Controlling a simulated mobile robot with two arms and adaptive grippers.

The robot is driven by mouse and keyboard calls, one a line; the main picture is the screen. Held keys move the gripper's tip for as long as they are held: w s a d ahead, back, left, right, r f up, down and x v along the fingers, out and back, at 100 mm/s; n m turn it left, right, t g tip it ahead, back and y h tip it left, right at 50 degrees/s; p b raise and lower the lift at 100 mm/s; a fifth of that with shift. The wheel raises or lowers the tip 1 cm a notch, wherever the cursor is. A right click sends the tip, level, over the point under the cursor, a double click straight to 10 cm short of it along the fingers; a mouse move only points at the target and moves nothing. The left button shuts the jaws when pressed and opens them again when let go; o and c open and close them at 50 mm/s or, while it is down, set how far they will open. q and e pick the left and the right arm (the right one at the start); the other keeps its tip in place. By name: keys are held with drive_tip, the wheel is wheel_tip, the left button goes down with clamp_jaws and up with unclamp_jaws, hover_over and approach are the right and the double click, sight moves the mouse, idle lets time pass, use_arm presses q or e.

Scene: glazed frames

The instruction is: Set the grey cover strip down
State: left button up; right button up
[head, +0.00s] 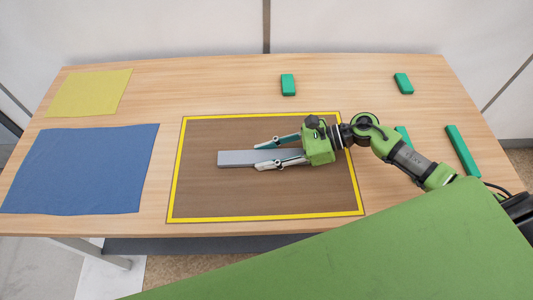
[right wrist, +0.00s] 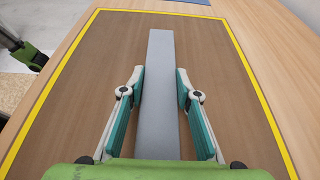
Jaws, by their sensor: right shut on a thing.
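The grey cover strip (head: 236,158) is a long flat bar over the brown area with the yellow border (head: 200,200). In the right wrist view the strip (right wrist: 160,75) runs straight away from me between the fingers. My right gripper (head: 268,154) is shut on the strip's right part, with one finger along each side; it also shows in the right wrist view (right wrist: 160,90). The strip looks level and low, but I cannot tell whether it touches the surface.
A blue cloth (head: 80,170) and a yellow cloth (head: 90,92) lie on the left. Green blocks stand at the back (head: 288,85), back right (head: 403,83) and right (head: 462,151); another (head: 403,134) is partly hidden by my right arm. The bordered area around the strip is clear.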

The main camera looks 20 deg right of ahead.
drive_tip(key=o, duration=1.2)
drive_tip(key=shift+c, duration=0.2)
drive_tip(key=shift+r+p, duration=0.2)
drive_tip(key=shift+p, duration=0.2)
drive_tip(key=b+v, duration=0.1)
drive_tip(key=v, duration=0.6)
drive_tip(key=b+v, duration=0.1)
drive_tip(key=v, duration=0.2)
drive_tip(key=shift+s+d+f+b, duration=0.15)
drive_tip(key=shift+d+b, duration=0.15)
drive_tip(key=shift+d, duration=0.1)
drive_tip(key=shift+s+d+r, duration=0.15)
drive_tip(key=shift+d+r, duration=0.2)
drive_tip(key=shift+d, duration=0.2)
drive_tip(key=shift+r, duration=0.15)
